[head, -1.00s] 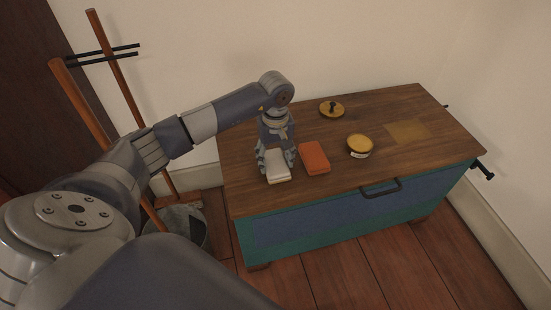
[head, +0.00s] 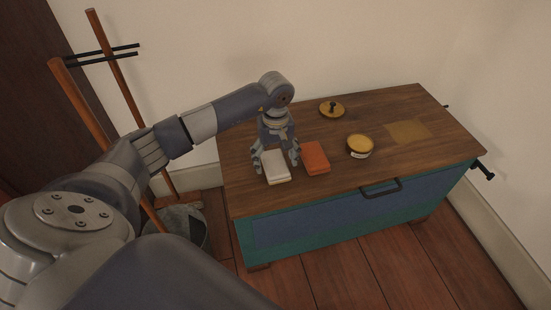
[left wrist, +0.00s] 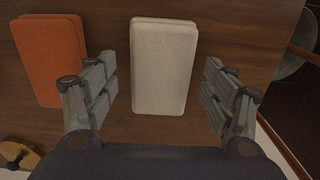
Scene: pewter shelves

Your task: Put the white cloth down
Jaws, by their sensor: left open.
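The white cloth (head: 276,168) is a folded pad lying on the wooden top of the chest, left of the orange cloth (head: 315,157). My left gripper (head: 277,164) is directly over the white cloth with its fingers spread to both sides. In the left wrist view, the white cloth (left wrist: 164,65) lies flat between the open fingers (left wrist: 160,95), with a gap on each side. The orange cloth (left wrist: 49,58) is to its left there. My right gripper is not in view.
The chest's wooden top (head: 240,165) also holds a round yellow-lidded tin (head: 359,146), a brass knobbed disc (head: 332,109) and a flat tan square (head: 407,131). A grey bucket (head: 186,224) and wooden poles (head: 118,75) stand left of the chest.

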